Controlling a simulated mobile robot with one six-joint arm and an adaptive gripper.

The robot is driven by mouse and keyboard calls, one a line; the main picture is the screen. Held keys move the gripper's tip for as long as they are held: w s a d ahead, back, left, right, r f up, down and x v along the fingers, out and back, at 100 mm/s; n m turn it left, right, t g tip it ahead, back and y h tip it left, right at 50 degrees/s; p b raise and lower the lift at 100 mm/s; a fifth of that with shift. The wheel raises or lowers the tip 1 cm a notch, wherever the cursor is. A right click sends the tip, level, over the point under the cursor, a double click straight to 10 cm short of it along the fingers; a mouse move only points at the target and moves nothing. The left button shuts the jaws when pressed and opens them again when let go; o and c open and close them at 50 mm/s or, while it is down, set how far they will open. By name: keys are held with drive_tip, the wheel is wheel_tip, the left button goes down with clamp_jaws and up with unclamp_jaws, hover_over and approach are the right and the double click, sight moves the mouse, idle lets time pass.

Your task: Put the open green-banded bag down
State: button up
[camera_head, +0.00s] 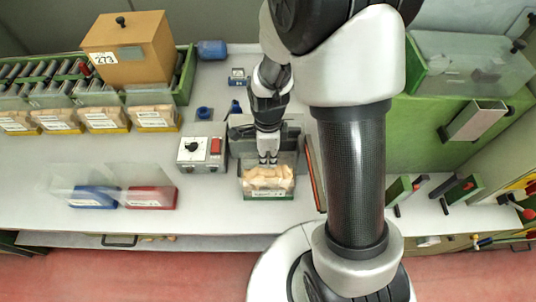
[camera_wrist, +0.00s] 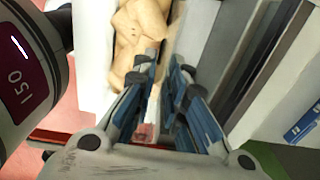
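The open green-banded bag (camera_head: 268,194) is clear, with a green band at its base and pale cork stoppers (camera_head: 268,176) inside. It is upright near the front edge of the white table, in front of a grey device. My gripper (camera_head: 268,160) points down at the bag's back upper side. In the wrist view, the fingers (camera_wrist: 163,72) are close together, with what looks like the bag's clear wall between them. The stoppers (camera_wrist: 140,28) lie just beyond the left finger. I cannot tell whether the bag's base touches the table.
Blue-banded (camera_head: 92,196) and red-banded (camera_head: 150,197) clear bags stand farther left. Several yellow-banded bags (camera_head: 104,123) line the green rack. The table's front edge (camera_head: 215,239) is close.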

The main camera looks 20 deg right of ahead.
drive_tip(key=shift+o, duration=1)
wheel_tip(320, 180, up, 13)
drive_tip(key=p, duration=0.4)
drive_tip(key=s+r+n+t, duration=0.4)
drive_tip(key=s+r+n, duration=1.1)
drive_tip(key=n, duration=0.6)
drive_tip(key=shift+r+n+t, duration=0.3)
drive_tip(key=shift+r+t, duration=0.1)
drive_tip(key=shift+r, duration=0.1)
